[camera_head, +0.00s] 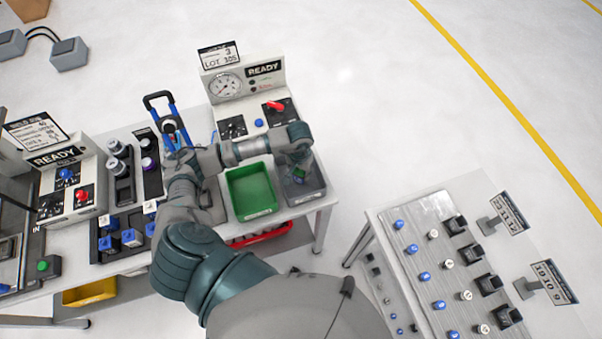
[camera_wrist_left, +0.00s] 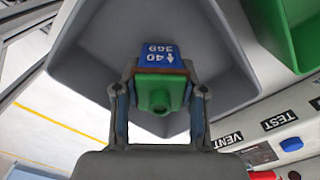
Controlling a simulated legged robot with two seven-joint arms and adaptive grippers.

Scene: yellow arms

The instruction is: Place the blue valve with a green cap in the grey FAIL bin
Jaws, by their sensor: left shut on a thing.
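The blue valve with a green cap (camera_wrist_left: 160,88) is held between the fingers of my left gripper (camera_wrist_left: 158,110) in the left wrist view. Its blue face carries white lettering. In the head view the valve (camera_head: 299,175) shows small beneath the wrist, over the grey bin (camera_head: 312,192). The grey bin (camera_wrist_left: 85,75) lies behind the valve in the wrist view, and its visible inside looks empty. My left gripper (camera_head: 298,172) is mostly hidden by its own wrist in the head view. My right gripper is not in view.
A green bin (camera_head: 250,190) stands directly left of the grey bin. The READY gauge panel (camera_head: 245,100) with a red lever stands behind both bins. Racks with blue and purple-topped parts (camera_head: 122,232) are on the left. A separate table (camera_head: 470,260) with valves is at right.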

